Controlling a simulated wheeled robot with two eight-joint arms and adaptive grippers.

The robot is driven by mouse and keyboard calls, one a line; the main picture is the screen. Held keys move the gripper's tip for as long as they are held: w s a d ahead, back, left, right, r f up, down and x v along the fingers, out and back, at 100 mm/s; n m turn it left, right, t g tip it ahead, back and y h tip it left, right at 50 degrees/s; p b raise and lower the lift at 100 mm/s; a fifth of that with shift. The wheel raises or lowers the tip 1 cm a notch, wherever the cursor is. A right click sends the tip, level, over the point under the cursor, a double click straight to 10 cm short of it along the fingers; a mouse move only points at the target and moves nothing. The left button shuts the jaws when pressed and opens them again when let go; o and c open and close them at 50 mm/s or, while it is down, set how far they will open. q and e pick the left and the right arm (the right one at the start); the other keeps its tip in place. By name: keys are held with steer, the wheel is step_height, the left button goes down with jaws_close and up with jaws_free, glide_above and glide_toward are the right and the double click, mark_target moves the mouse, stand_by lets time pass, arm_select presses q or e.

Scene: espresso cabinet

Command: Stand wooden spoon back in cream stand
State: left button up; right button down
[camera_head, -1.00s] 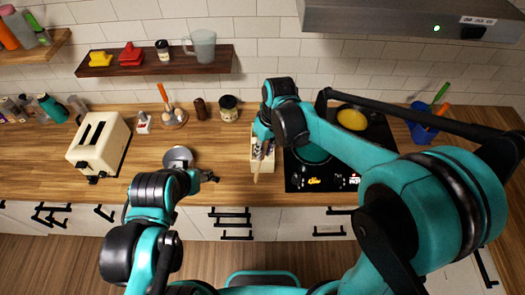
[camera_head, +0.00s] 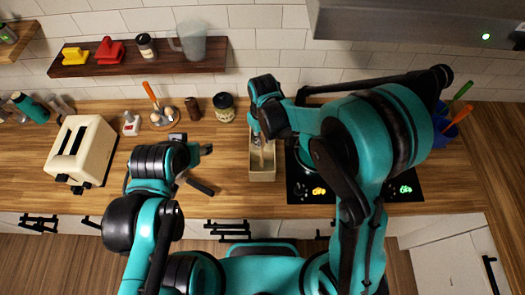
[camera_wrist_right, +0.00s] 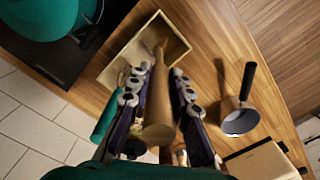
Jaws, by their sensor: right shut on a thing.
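The wooden spoon (camera_wrist_right: 160,100) is a plain brown stick between the fingers of my right gripper (camera_wrist_right: 160,80), which is shut on it. Its far end reaches over or into an open, cream-walled box (camera_wrist_right: 115,73), apparently the cream stand. In the head view the box (camera_head: 262,176) stands on the counter left of the hob, with my right gripper (camera_head: 258,130) above its back part. Whether the spoon touches the box floor cannot be told. My left gripper (camera_head: 205,150) hangs left of the box, its jaw state unclear.
A saucepan (camera_wrist_right: 240,118) with a black handle sits left of the box, partly hidden by my left arm in the head view. The toaster (camera_head: 85,150) is further left. A dark jar (camera_head: 224,107) stands behind the box. A blue utensil pot (camera_head: 440,125) is right of the hob.

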mark_target(263, 147)
step_height(263, 147, down, 5)
steer(key=shift+f, duration=0.3)
steer(key=shift+f, duration=0.15)
steer(key=c, duration=1.4)
jaws_free()
